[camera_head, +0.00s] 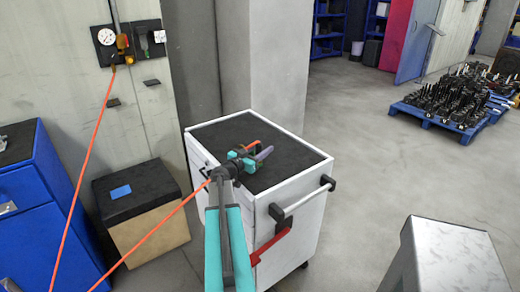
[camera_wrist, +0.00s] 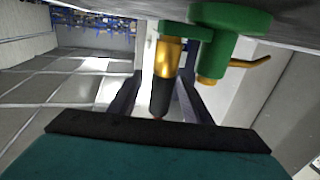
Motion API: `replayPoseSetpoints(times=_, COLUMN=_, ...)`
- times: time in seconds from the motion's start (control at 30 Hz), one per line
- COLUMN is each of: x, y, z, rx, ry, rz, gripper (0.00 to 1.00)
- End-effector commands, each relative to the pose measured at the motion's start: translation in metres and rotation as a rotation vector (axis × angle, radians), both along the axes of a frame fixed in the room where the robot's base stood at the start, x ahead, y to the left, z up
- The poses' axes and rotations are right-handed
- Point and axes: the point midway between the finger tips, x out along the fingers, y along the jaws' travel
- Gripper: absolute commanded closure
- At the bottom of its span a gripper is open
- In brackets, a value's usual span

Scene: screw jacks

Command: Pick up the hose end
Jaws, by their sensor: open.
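An orange hose (camera_head: 90,150) hangs from a wall fitting, leaves the bottom of the head view, and rises again to the cart's left edge beside my wrist. My gripper (camera_head: 259,153) is over the black top of the white cart. In the wrist view its two dark fingers (camera_wrist: 158,98) stand apart. A brass fitting with a black tip (camera_wrist: 167,60) shows between or just beyond them, beside a green body with a brass lever (camera_wrist: 228,30). I cannot tell whether this fitting is the hose end, nor whether the fingers touch it. My wrist hides where the hose stops.
The white cart (camera_head: 285,203) has a handle on its right side. A blue cabinet (camera_head: 40,215) and a box with a black top (camera_head: 140,190) stand at left. A metal block (camera_head: 455,258) is at lower right. A blue pallet (camera_head: 440,122) holds many dark parts. The floor between is clear.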

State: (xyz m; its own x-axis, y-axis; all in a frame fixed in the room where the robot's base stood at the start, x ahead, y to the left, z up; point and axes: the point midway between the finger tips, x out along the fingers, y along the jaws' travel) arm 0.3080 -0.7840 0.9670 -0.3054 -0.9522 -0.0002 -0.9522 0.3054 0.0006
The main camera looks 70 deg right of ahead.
Motion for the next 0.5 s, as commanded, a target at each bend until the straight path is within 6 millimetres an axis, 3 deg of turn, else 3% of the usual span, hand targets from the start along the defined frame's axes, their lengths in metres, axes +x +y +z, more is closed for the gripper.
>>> replayPoseSetpoints(times=0.2, x=-0.006, y=-0.018, z=0.001, rx=0.0, ry=-0.001, rz=-0.002, gripper=0.55)
replayPoseSetpoints(times=0.5, x=-0.007, y=-0.02, z=0.0, rx=0.0, ry=-0.001, rz=0.0, gripper=0.55)
